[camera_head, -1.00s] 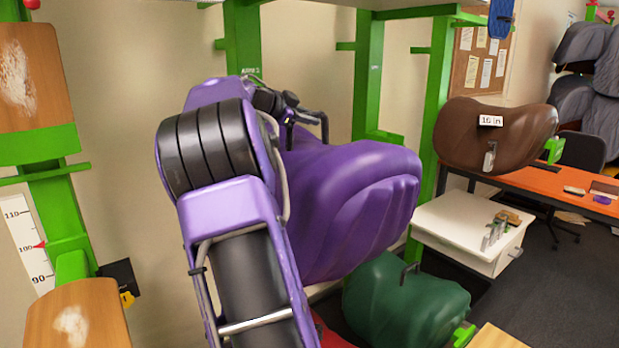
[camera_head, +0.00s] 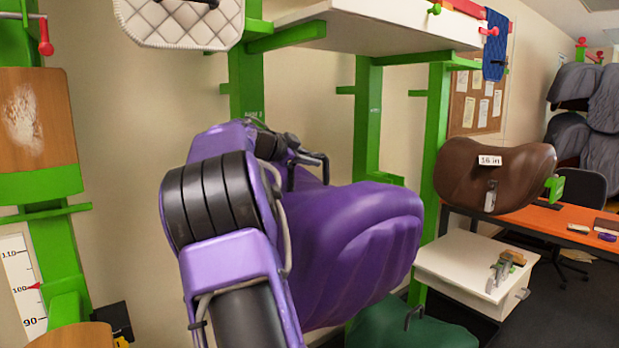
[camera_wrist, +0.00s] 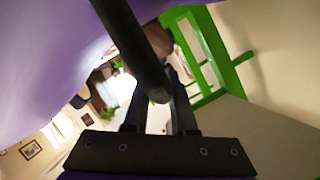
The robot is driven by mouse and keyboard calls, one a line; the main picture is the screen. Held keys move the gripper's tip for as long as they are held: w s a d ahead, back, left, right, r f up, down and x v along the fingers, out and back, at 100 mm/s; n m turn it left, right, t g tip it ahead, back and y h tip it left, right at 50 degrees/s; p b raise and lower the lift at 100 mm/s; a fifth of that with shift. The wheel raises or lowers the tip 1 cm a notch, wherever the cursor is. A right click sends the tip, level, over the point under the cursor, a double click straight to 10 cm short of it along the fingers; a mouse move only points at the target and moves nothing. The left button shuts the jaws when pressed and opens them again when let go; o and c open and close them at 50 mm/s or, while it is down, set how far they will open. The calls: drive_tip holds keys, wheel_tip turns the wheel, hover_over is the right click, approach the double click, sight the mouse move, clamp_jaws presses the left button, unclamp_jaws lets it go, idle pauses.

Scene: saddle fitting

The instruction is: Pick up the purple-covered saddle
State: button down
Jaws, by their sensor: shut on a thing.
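The purple-covered saddle (camera_head: 370,240) hangs from my gripper in the middle of the head view, its left side partly hidden by my arm. My gripper (camera_head: 312,160) is at the saddle's upper left, by a dark bent handle on its top. In the wrist view my gripper (camera_wrist: 157,100) is shut on a dark bar (camera_wrist: 128,40). The purple cover (camera_wrist: 50,60) fills the upper left there.
A green-covered saddle (camera_head: 400,330) lies below. A brown saddle (camera_head: 480,178) labelled 16 in is at right, by a white drawer unit (camera_head: 460,268) and an orange desk (camera_head: 560,220). Green rack posts (camera_head: 368,120) stand behind. A white shelf (camera_head: 390,28) and quilted pad (camera_head: 185,22) are above.

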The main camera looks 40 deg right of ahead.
wheel_tip(320, 180, up, 10)
drive_tip(key=shift+f+p, duration=0.25)
drive_tip(key=shift+p, duration=0.25)
drive_tip(key=shift+r, duration=0.15)
drive_tip(key=shift+s, duration=0.15)
